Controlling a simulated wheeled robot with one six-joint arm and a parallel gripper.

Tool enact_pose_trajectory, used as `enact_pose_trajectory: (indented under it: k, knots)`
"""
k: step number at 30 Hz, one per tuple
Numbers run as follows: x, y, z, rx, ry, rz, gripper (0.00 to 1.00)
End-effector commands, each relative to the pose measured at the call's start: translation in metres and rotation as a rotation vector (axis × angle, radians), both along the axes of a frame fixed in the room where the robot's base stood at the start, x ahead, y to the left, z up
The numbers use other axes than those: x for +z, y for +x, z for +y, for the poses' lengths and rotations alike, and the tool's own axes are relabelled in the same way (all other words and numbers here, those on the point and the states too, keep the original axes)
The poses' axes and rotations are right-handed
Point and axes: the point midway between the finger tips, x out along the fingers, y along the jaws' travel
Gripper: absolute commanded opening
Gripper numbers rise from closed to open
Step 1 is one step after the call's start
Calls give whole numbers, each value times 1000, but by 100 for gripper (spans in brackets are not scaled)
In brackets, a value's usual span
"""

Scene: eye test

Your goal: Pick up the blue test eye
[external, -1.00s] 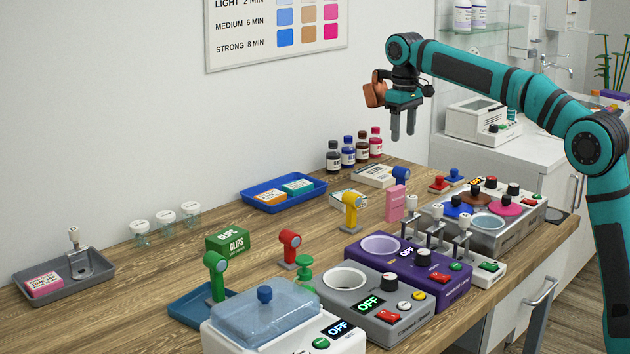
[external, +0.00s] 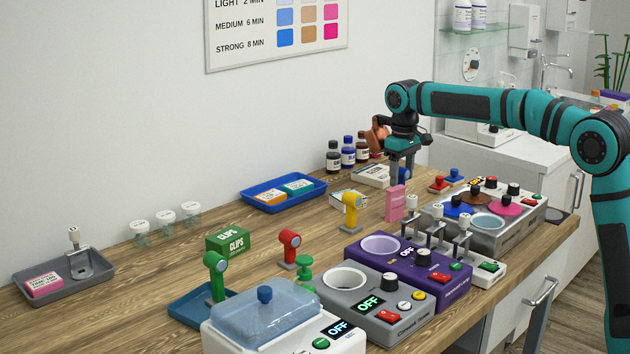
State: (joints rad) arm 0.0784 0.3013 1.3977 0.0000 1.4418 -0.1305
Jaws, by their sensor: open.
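The blue test eye (external: 402,173) stands at the back of the wooden counter, behind the pink box. Only a small blue part of it shows between the fingers. My gripper (external: 401,181) points straight down over it, open. One finger shows on each side of the blue part. I cannot tell from this view whether the fingers are around it or in front of it, or touch it. Similar test eyes in yellow (external: 350,211), red (external: 289,246) and green (external: 215,273) stand further forward.
A pink box (external: 395,204) stands close in front of my gripper. Dark-capped bottles (external: 348,153) and a pale flat box (external: 371,176) are to its left. A grey device (external: 536,217) with coloured pots is to its right. A blue tray (external: 314,194) lies further left.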

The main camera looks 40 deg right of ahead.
Motion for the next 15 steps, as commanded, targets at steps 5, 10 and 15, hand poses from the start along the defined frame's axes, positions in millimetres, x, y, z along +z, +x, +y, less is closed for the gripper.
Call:
enact_pose_trajectory:
  k: [5,10,15]
  knots:
    - [-26,-2,0,0,0,3,55]
    - [-39,-2,0,0,0,1,55]
    - [-39,-2,0,0,0,1,55]
